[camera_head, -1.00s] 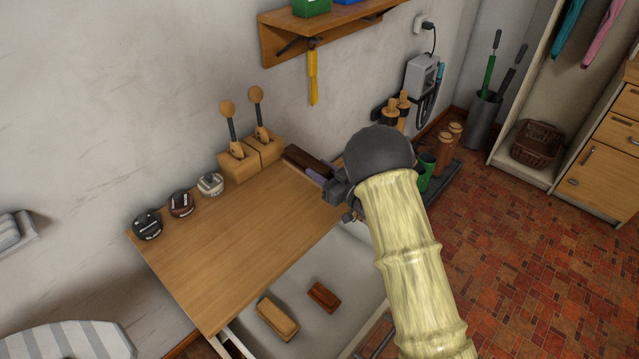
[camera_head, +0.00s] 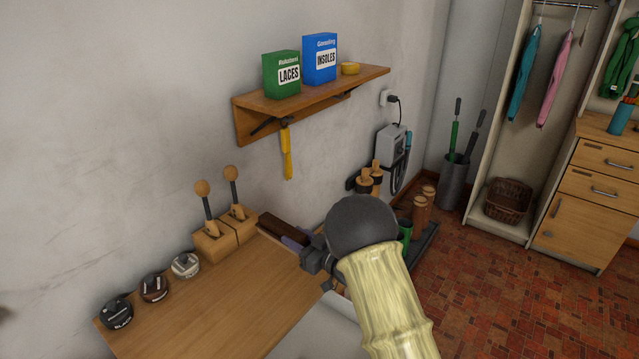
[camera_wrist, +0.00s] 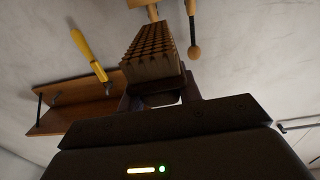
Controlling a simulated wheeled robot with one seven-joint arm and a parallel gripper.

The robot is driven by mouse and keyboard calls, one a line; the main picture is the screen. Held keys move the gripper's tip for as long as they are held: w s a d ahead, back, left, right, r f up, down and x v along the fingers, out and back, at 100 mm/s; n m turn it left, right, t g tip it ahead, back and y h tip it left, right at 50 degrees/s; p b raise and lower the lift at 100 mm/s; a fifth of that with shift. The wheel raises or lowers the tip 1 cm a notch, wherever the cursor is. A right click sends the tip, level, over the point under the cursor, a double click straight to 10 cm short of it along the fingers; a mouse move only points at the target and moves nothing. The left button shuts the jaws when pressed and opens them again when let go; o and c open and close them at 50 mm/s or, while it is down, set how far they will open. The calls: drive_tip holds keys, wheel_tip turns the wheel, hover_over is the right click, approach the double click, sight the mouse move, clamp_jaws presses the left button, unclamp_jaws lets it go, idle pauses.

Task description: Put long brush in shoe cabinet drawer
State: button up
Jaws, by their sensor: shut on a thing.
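My gripper (camera_head: 312,258) is shut on the long brush (camera_head: 284,227), just above the far right end of the wooden worktop. In the head view the brush shows as a dark brown bar with a purplish strip, partly hidden by my gripper. In the wrist view the brush (camera_wrist: 150,55) points away between my fingers (camera_wrist: 160,95), its rows of bristles showing. A wooden cabinet (camera_head: 590,222) stands at the far right. It has an upper drawer (camera_head: 607,157) and a lower drawer (camera_head: 598,190), both shut, above a door.
Wooden blocks with knobbed handles (camera_head: 225,238) and several polish tins (camera_head: 153,287) line the worktop (camera_head: 215,315) along the wall. A shelf (camera_head: 315,98) with boxes hangs above. A boot tray (camera_head: 425,240) and umbrella bin (camera_head: 453,185) stand beyond. The red tiled floor (camera_head: 490,285) is clear.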

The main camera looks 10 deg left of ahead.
drive_tip(key=s+d+r+m+t+h+p, duration=0.1)
drive_tip(key=d+m+t+h+p, duration=0.3)
drive_tip(key=d, duration=1)
drive_tip(key=s+d+r+m+t+h+p, duration=0.2)
drive_tip(key=d+m+h+p, duration=0.4)
drive_tip(key=d+h, duration=0.5)
drive_tip(key=d+r+m+t, duration=0.1)
drive_tip(key=d+t, duration=0.1)
drive_tip(key=d, duration=0.2)
drive_tip(key=shift+s, duration=0.3)
